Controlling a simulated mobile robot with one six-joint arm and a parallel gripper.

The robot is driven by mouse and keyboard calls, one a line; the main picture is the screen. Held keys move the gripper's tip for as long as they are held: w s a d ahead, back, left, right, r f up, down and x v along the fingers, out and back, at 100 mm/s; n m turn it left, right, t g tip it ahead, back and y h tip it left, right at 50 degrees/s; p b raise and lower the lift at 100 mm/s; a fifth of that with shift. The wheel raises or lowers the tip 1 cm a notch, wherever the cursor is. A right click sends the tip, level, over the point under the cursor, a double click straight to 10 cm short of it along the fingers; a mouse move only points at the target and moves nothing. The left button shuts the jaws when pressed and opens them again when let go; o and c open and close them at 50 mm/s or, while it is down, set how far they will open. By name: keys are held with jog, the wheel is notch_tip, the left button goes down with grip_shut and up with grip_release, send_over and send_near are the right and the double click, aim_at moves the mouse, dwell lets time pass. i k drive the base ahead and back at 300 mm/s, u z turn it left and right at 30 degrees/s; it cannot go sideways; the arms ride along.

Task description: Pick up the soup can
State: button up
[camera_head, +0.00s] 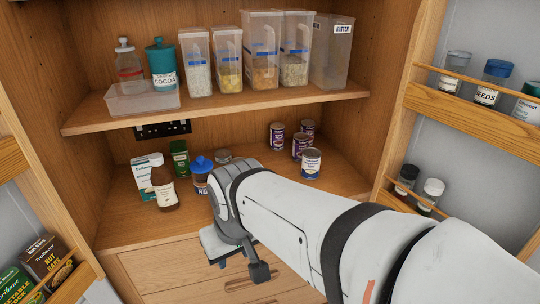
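Several cans stand upright at the back right of the lower shelf. One is a blue and white can (312,163) at the front. Behind it are dark purple cans (300,146), including one at the left (277,136). The labels are too small to read, so I cannot tell which is the soup can. My gripper (241,267) is in front of the shelf edge, below and left of the cans and well apart from them. Its fingers look spread, with nothing visible between them. My arm crosses the lower right and hides part of the shelf.
A white box (142,178), a brown bottle (161,184), a green box (180,158) and a blue-lidded jar (202,178) stand left on the lower shelf (125,220). The upper shelf (330,94) holds containers overhead. Open doors with racks (470,108) flank both sides.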

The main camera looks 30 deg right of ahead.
aim_at(312, 156)
jog(key=u, duration=0.1)
jog(key=k, duration=0.7)
jog(key=z, duration=0.95)
jog(key=i, duration=1)
jog(key=u, duration=0.35)
jog(key=k, duration=0.75)
jog(key=z, duration=0.3)
jog(key=i, duration=0.7)
